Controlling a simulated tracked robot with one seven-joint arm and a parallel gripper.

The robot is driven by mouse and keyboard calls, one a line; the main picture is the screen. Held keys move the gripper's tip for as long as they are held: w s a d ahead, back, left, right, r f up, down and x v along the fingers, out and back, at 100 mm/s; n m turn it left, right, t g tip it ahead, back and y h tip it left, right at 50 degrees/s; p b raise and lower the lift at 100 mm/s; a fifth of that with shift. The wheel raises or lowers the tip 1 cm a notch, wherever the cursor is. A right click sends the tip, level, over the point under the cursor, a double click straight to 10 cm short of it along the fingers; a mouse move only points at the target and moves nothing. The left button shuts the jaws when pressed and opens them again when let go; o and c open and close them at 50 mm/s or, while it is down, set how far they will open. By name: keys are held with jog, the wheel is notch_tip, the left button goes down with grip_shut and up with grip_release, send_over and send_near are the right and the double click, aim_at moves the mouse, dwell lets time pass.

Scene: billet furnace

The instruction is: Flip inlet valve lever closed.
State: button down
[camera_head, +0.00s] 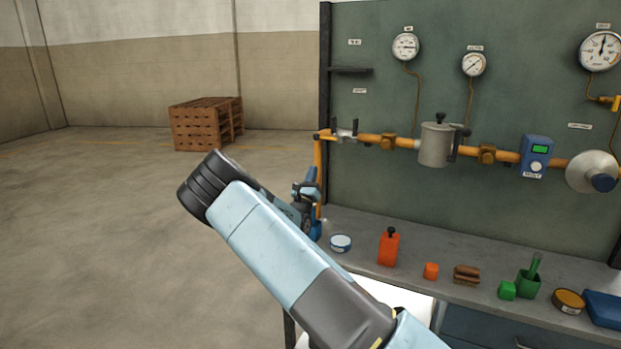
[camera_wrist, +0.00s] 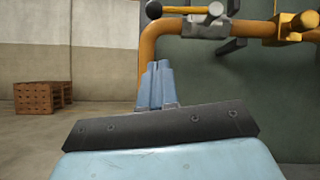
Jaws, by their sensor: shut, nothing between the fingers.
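The inlet valve (camera_head: 346,135) is a grey metal body at the left end of the orange pipe run on the panel. In the wrist view the valve (camera_wrist: 204,27) sits at the top, right of the pipe bend. In the head view the lever's position is hard to tell. My gripper (camera_head: 311,176) is beside the vertical orange pipe, below the valve. In the wrist view my gripper (camera_wrist: 160,72) has its pale blue fingers together and empty, below and left of the valve, apparently apart from the lever.
The orange pipe (camera_head: 318,165) drops at the panel's left edge. A grey bench (camera_head: 450,260) below holds a white-blue round tin (camera_head: 341,243), an orange canister (camera_head: 389,247) and several small items. Wooden pallets (camera_head: 205,124) stand far behind on open floor.

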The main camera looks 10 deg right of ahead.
aim_at(327, 138)
jog(key=w+d+r, duration=0.2)
jog(key=w+r, duration=0.3)
jog(key=r, duration=0.2)
jog(key=shift+w, duration=0.2)
jog(key=shift+d, duration=0.1)
jog(key=shift+r, duration=0.1)
